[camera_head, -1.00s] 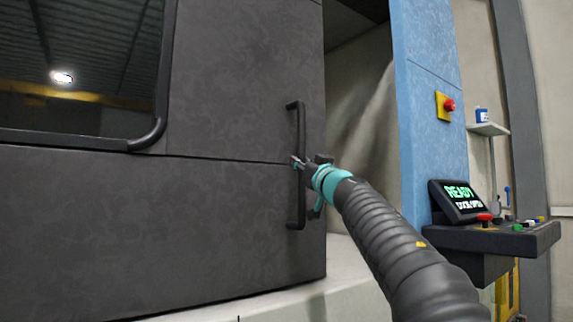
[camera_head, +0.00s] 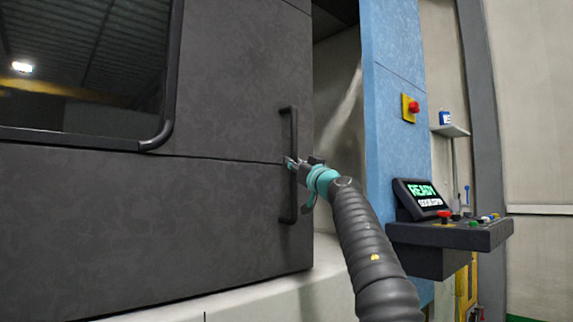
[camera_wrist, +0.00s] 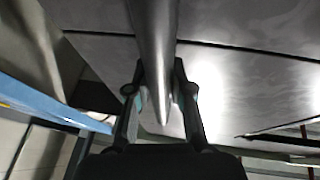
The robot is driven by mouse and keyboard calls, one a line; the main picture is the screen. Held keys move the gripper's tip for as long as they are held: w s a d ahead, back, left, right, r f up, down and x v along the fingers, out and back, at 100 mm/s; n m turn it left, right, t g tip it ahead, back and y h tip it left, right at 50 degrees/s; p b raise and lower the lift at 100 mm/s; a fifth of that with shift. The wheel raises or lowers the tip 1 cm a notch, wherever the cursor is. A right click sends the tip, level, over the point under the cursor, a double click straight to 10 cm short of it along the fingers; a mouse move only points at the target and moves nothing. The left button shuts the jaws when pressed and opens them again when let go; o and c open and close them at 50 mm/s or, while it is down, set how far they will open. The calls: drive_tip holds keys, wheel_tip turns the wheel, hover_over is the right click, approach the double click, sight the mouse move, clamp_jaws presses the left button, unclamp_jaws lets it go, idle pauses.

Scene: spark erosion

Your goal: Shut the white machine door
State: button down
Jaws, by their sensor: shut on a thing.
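The machine door (camera_head: 225,215) looks dark grey, not white, with a dark window at its upper left. It stands partly open, with a gap between its right edge and the blue machine panel (camera_head: 392,150). A vertical black bar handle (camera_head: 294,128) is fixed near the door's right edge. My gripper (camera_head: 292,163) is shut on the middle of the handle. In the wrist view the handle (camera_wrist: 154,40) runs down between my two fingers (camera_wrist: 160,100), one on each side.
A control console (camera_head: 455,233) with a screen reading "READY" and several buttons juts out at right. A red emergency button (camera_head: 413,107) sits on the blue panel. A small shelf (camera_head: 451,130) holds a blue and white container. A pale ledge (camera_head: 255,298) runs below the door.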

drive_tip(key=shift+w+d+f, duration=0.2)
drive_tip(key=shift+d, duration=0.2)
drive_tip(key=c, duration=1)
unclamp_jaws()
drive_tip(key=shift+d, duration=0.3)
drive_tip(key=shift+s+a, duration=0.1)
drive_tip(key=shift+a, duration=0.3)
drive_tip(key=shift+v, duration=5.95)
drive_tip(key=shift+d+r, duration=0.1)
